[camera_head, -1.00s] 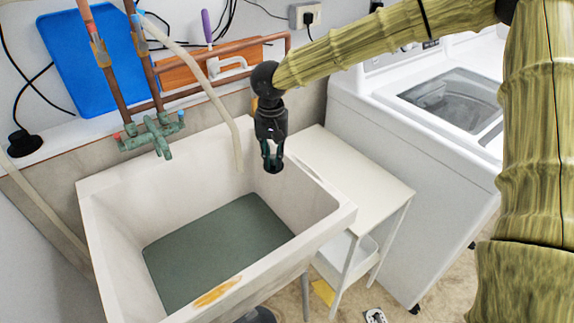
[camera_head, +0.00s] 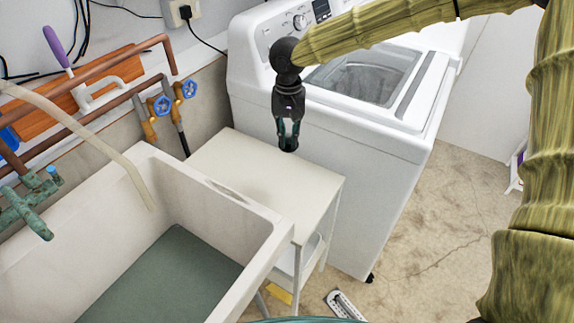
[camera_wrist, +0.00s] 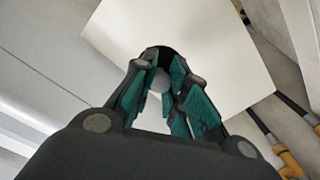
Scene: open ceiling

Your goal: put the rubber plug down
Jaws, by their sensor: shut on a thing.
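My gripper (camera_head: 288,143) hangs with its fingers down above the small white table, near the side of the washing machine. It is shut on the rubber plug, which shows in the wrist view as a small grey rounded piece (camera_wrist: 158,80) with a dark edge between the fingertips. The fingers hide most of it, and in the head view I cannot make it out. The wrist view shows the pale tabletop (camera_wrist: 215,60) beyond the fingertips, with a gap whose size I cannot tell.
The small white table (camera_head: 240,165) has a bare top. The deep sink (camera_head: 265,250) stands to its left, and the washing machine (camera_head: 345,165) to its right. Blue-handled valves (camera_head: 175,98) and copper pipes run along the wall behind. Open floor (camera_head: 435,235) lies at right.

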